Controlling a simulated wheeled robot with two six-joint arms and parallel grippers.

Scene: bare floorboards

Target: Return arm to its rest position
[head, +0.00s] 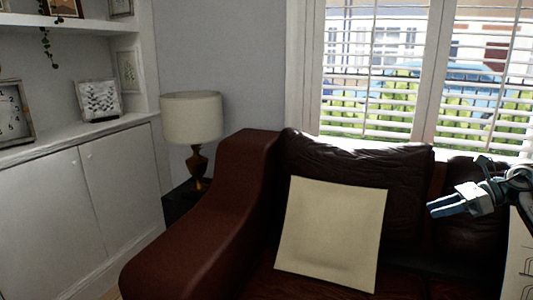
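My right gripper (432,209) is at the right side of the head view, its arm coming in from the right edge. Its pale blue-grey fingers point left, in front of the dark sofa back. The two fingers look close to each other, but from this angle I cannot tell whether a gap is between them. I see nothing held at the tips. My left arm and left gripper are not in view.
A brown leather sofa (215,215) with a cream cushion (331,235) fills the middle and right. A lamp (192,118) stands behind its arm. White cabinets (120,190) line the left. A shuttered window (380,70) is behind. A white object (520,250) is at the lower right edge.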

